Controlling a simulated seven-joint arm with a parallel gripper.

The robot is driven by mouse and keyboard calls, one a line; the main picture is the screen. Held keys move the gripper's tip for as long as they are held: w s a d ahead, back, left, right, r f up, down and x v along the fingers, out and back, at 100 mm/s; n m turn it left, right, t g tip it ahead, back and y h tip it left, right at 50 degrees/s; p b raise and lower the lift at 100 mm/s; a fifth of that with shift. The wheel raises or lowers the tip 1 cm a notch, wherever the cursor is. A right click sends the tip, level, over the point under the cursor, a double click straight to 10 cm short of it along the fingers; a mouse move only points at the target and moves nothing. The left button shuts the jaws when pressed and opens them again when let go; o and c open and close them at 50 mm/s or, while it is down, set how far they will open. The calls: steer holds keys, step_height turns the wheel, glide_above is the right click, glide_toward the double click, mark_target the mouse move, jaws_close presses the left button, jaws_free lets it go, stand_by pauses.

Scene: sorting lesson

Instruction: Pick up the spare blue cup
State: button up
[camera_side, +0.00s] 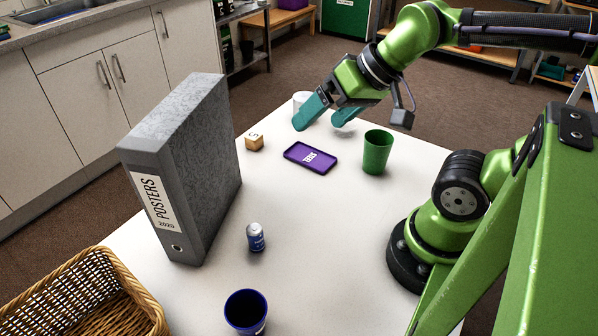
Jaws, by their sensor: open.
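One blue cup (245,314) stands upright on the white table at the near edge of the view, its open top facing up. It is the only blue cup I can see; the binder hides part of the table behind it. My gripper (320,122) is open and empty over the far end of the table, with its teal fingers apart.
A tall grey binder (190,170) stands at the left. The small bottle (256,238) is upright beside it. A wicker basket (128,290) is front left.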

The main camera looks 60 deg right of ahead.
steer(key=n+g+y, duration=0.2)
steer(key=n+g, duration=0.4)
steer(key=n, duration=1.2)
glide_above(243, 317)
steer(key=s, duration=0.3)
steer(key=f, duration=1.6)
steer(key=shift+w, duration=0.25)
steer(key=shift+d+x, duration=0.2)
steer(key=shift+x, duration=1.15)
steer(key=shift+d+x, duration=0.15)
steer(key=shift+x, duration=1.15)
steer(key=shift+w+f, duration=0.1)
steer(key=c, duration=1)
